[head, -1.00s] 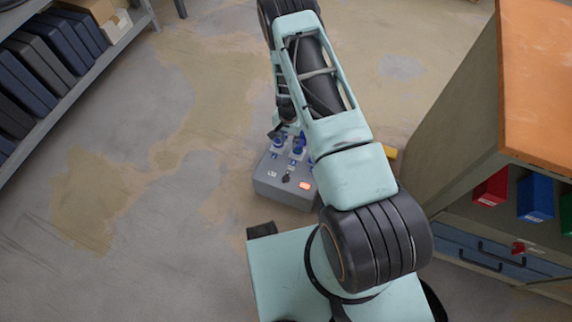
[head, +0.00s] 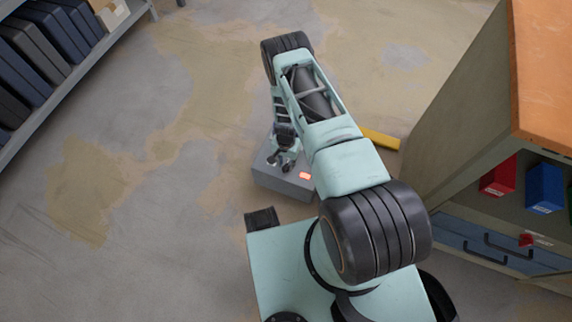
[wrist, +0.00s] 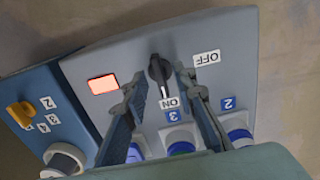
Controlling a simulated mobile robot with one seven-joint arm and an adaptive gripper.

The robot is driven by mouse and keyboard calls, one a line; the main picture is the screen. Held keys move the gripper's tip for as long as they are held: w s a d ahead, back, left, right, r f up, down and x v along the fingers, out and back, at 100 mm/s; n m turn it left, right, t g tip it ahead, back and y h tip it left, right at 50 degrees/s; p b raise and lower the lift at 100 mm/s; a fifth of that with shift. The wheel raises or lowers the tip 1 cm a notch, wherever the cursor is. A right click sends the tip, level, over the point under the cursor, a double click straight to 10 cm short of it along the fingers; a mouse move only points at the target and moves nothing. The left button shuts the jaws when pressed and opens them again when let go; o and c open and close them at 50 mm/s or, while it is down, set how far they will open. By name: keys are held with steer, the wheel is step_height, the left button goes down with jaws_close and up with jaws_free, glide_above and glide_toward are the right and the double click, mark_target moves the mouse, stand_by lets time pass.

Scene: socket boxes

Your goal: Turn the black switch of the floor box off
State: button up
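The grey floor box (head: 268,181) stands on the floor under my arm, largely covered by my gripper (head: 284,164) in the head view. The wrist view shows its grey top panel (wrist: 226,91) close up. The black switch (wrist: 160,76) is a knob whose pointer end lies at the ON label (wrist: 170,103); the OFF label (wrist: 207,58) is to its right. A red-orange lamp (wrist: 103,84) is lit beside it. My gripper (wrist: 159,79) is open, with one fingertip on each side of the switch. I cannot tell whether either fingertip touches it.
Blue-marked sockets (wrist: 180,143) sit along the panel near my fingers. A blue unit (wrist: 50,118) with a yellow knob (wrist: 20,114) adjoins the box. A workbench (head: 470,130) stands right and a binder shelf (head: 75,78) left. A yellow object (head: 379,139) lies beyond my arm.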

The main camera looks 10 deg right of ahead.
steer(key=shift+f, duration=0.1)
steer(key=shift+c, duration=0.4)
jaws_close()
steer(key=shift+n, duration=0.3)
steer(key=shift+f+n+b, duration=0.15)
steer(key=shift+n+b, duration=0.9)
steer(key=shift+n, duration=0.15)
steer(key=n+b, duration=0.2)
steer(key=n, duration=0.2)
steer(key=shift+n, duration=0.3)
steer(key=n+b, duration=0.2)
steer(key=n, duration=0.3)
steer(key=n+b, duration=0.2)
steer(key=n, duration=0.3)
steer(key=shift+w, duration=0.1)
steer(key=shift+n, duration=0.3)
